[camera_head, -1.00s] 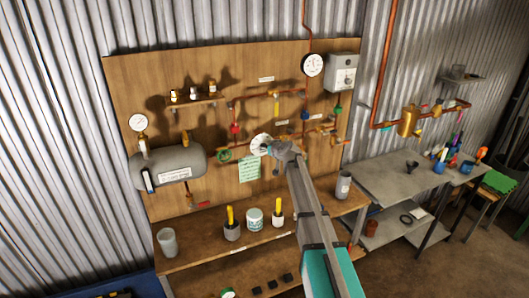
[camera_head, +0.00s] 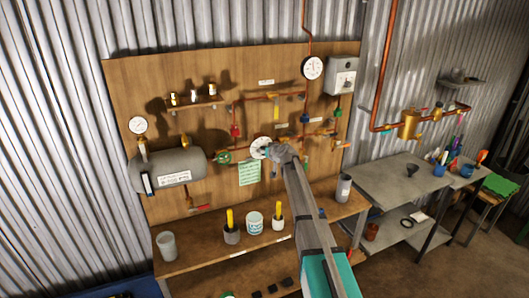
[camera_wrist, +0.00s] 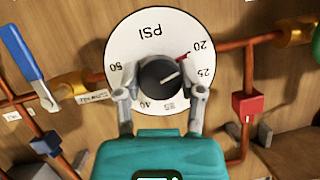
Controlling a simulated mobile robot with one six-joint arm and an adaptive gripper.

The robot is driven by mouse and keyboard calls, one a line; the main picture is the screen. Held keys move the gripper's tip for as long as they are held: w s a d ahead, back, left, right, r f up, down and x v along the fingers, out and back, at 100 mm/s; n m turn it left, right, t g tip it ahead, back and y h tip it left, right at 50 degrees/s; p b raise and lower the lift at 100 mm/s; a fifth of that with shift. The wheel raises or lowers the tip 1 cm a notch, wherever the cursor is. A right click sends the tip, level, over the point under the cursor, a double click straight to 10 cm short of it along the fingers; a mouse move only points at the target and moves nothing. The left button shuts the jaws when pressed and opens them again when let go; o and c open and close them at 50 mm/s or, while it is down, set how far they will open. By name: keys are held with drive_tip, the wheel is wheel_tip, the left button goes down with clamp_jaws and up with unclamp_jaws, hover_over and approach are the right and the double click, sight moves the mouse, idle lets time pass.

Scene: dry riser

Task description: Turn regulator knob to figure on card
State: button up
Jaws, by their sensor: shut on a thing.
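The regulator knob (camera_wrist: 160,82) is dark and round, with a pale pointer line, at the centre of a white PSI dial (camera_wrist: 150,35) in the wrist view. The pointer line aims up and right, between the 20 and 25 marks, near a small red mark. My gripper (camera_wrist: 160,92) has one finger on each side of the knob and is shut on it. In the head view the dial (camera_head: 259,143) shows partly behind my gripper (camera_head: 268,149). The green card (camera_head: 249,173) hangs just below the dial; its writing is too small to read.
Copper pipes with a red block (camera_wrist: 249,105) and a blue-handled lever (camera_wrist: 22,55) flank the dial. A grey tank (camera_head: 175,168) is at left on the board. The bench (camera_head: 200,258) below holds several cups and pots.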

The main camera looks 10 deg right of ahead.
drive_tip(key=shift+c, duration=0.6)
drive_tip(key=shift+m+y, duration=0.3)
drive_tip(key=shift+f+m+y+b, duration=0.1)
drive_tip(key=shift+m+y+b, duration=0.7)
drive_tip(key=shift+m, duration=0.4)
drive_tip(key=m+y+b, duration=0.1)
drive_tip(key=m, duration=0.1)
drive_tip(key=m+y+b, duration=0.1)
drive_tip(key=m+b, duration=0.1)
drive_tip(key=shift+f+m+t+y, duration=0.15)
drive_tip(key=shift+m+t+y, duration=0.15)
drive_tip(key=m+y+b, duration=0.1)
drive_tip(key=m+b, duration=0.1)
drive_tip(key=m+t+b, duration=0.1)
drive_tip(key=m, duration=0.1)
drive_tip(key=shift+m+y+b, duration=0.35)
drive_tip(key=shift+m+y, duration=0.05)
drive_tip(key=m+t+b, duration=0.2)
drive_tip(key=m, duration=0.3)
drive_tip(key=shift+b, duration=0.35)
drive_tip(key=shift+t, duration=0.3)
drive_tip(key=shift+w, duration=0.1)
